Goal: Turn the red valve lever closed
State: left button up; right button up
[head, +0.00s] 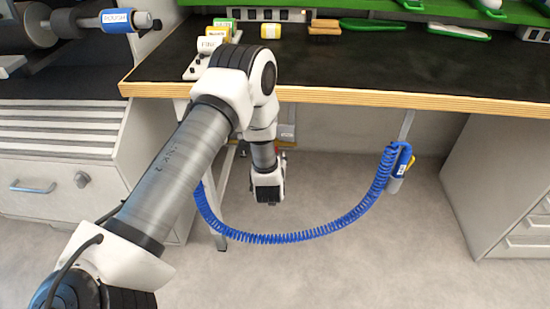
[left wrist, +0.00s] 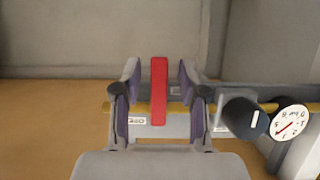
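The red valve lever (left wrist: 159,92) stands upright in the middle of the left wrist view, in front of a yellow pipe (left wrist: 242,107). My left gripper (left wrist: 160,72) is open, with one finger on each side of the lever and a small gap on both sides. My right gripper is in neither view.
A round white pressure gauge (left wrist: 290,123) with a dark knob (left wrist: 245,118) sits right of the lever. A blue coiled hose (head: 315,234) hangs below the workbench (head: 330,70). Grey cabinets stand on both sides. The floor (head: 330,280) in front is clear.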

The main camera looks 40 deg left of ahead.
pick_arm(q)
jog(key=v, duration=1.2)
jog(key=s+d+f+m+g+h+p, duration=0.2)
jog(key=s+d+g+p, duration=0.1)
jog(key=s, duration=0.6)
jog(key=s+d+f+m+g+h+p, duration=0.2)
jog(key=s+d+f+g+h+p, duration=0.1)
jog(key=s, duration=0.5)
jog(key=s+d+f+m+g+h+p, duration=0.1)
jog(key=s+d+g+p, duration=0.3)
jog(key=s, duration=0.5)
jog(key=shift+s+d+f+m+g+h+p, duration=0.3)
jog(key=shift+d+f+m+g+h+p, duration=0.15)
jog(key=shift+f+g+h, duration=0.25)
